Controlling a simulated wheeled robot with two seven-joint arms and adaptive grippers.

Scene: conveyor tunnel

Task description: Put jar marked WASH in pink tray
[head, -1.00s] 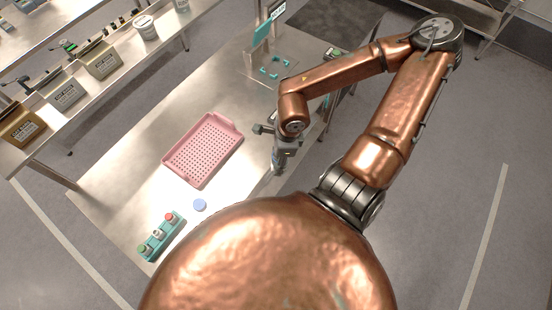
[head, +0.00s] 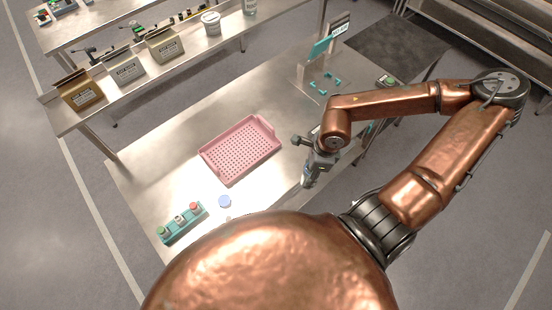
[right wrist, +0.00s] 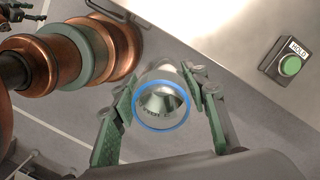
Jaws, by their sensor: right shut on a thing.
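The pink tray (head: 272,133) is perforated and lies empty on the steel table. My right gripper (head: 308,184) is to the right of the tray, near the table's front edge. In the right wrist view, my right gripper (right wrist: 163,108) is shut around a shiny jar (right wrist: 165,80) with a blue ring, one finger on each side. Small dark lettering shows on the jar, but I cannot read it. In the head view the jar is mostly hidden by the gripper. My left gripper is not in view.
A HOLD button box (right wrist: 290,64) shows in the right wrist view. Several labelled boxes (head: 126,71) stand on a rear bench.

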